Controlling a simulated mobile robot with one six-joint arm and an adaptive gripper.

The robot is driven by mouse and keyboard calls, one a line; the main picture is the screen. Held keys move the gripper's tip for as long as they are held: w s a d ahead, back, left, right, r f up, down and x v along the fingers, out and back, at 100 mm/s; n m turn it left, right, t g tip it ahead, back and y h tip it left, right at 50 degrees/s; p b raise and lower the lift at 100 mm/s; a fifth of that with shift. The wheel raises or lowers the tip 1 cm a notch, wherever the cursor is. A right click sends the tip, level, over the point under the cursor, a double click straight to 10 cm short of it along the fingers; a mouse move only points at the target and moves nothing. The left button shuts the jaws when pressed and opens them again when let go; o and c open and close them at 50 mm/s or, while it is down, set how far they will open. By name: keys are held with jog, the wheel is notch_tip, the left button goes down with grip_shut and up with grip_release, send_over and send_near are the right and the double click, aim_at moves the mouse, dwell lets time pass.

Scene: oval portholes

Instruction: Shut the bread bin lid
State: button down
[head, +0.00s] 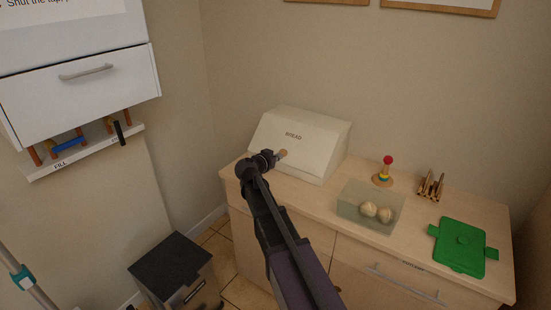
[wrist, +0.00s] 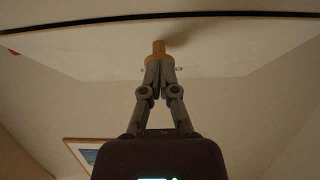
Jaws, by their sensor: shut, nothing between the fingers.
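The bread bin (head: 325,150) is a cream box marked BREAD at the back left of the wooden counter. Its sloping front lid (head: 290,135) looks down or nearly down; I cannot tell if it is fully closed. A small wooden knob (head: 283,153) sticks out low on the lid. My gripper (head: 273,155) is shut and empty, its tips at the knob. In the wrist view the lid (wrist: 100,55) fills the top, with a dark line along its edge, and my shut fingertips (wrist: 159,62) meet or nearly meet the knob (wrist: 158,48).
A clear box (head: 352,208) with round buns, a ring stacker (head: 383,172), a wooden rack (head: 431,186) and a green lid (head: 460,246) stand right of the bin. A white drawer cabinet (head: 80,95) hangs at the left. A dark-topped bin (head: 172,265) stands on the floor.

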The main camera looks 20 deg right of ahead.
jog(key=shift+f, duration=0.1)
jog(key=shift+s+a+f+b, duration=0.25)
jog(key=shift+a+f+b, duration=0.2)
jog(key=shift+f, duration=0.2)
jog(key=shift+s+a+f+b, duration=0.65)
jog(key=shift+s+a, duration=0.2)
jog(key=shift+a, duration=0.1)
jog(key=shift+s+a+f+b, duration=0.6)
jog(key=shift+s+a+b, duration=0.15)
jog(key=shift+a, duration=0.2)
jog(key=shift+s+a+f+b, duration=0.6)
jog(key=shift+s+a, duration=0.3)
jog(key=shift+a, duration=0.05)
